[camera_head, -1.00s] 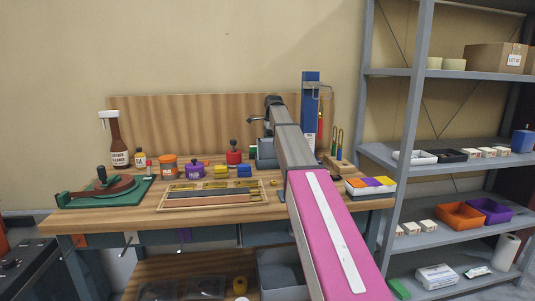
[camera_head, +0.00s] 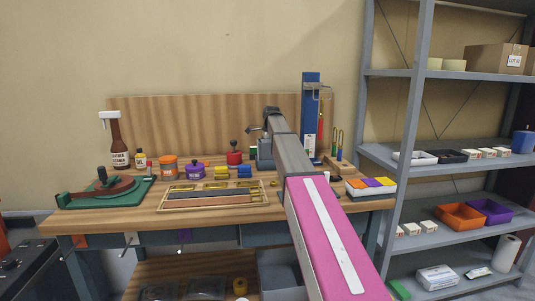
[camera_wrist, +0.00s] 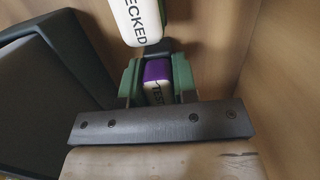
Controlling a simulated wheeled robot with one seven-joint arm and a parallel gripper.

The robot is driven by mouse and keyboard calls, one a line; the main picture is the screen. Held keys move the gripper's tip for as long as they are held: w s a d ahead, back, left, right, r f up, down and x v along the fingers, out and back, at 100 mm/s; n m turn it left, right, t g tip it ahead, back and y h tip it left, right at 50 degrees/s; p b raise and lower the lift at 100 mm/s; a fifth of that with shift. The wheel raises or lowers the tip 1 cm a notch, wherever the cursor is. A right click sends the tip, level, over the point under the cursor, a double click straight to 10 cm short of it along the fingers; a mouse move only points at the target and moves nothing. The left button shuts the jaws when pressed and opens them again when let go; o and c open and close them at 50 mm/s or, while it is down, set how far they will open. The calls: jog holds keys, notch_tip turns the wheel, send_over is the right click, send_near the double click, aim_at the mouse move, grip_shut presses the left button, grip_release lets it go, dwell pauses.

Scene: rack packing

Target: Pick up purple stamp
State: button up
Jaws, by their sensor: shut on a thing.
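In the wrist view, my gripper (camera_wrist: 157,80) has two green fingers, shut on the purple stamp (camera_wrist: 157,70). The stamp has a purple top and a pale side with dark lettering, partly hidden between the fingers. A white block (camera_wrist: 138,20) marked "ECKED" is just beyond the fingers at the top of the view. I cannot tell whether it touches the stamp. In the head view the gripper and stamp cannot be made out behind my arm, at the back of the workbench (camera_head: 110,218).
A dark grey box-like thing (camera_wrist: 35,100) is close on the left in the wrist view. A blue stand (camera_head: 310,115) and a tray of coloured items (camera_head: 372,194) are at the bench's right. A purple jar (camera_head: 195,171) and a brass-edged frame (camera_head: 210,206) stand left of my arm.

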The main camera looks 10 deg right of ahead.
jog(key=shift+r, duration=0.15)
notch_tip(320, 180, up, 10)
jog(key=shift+f, duration=0.1)
jog(key=o, duration=0.4)
jog(key=shift+c, duration=1.2)
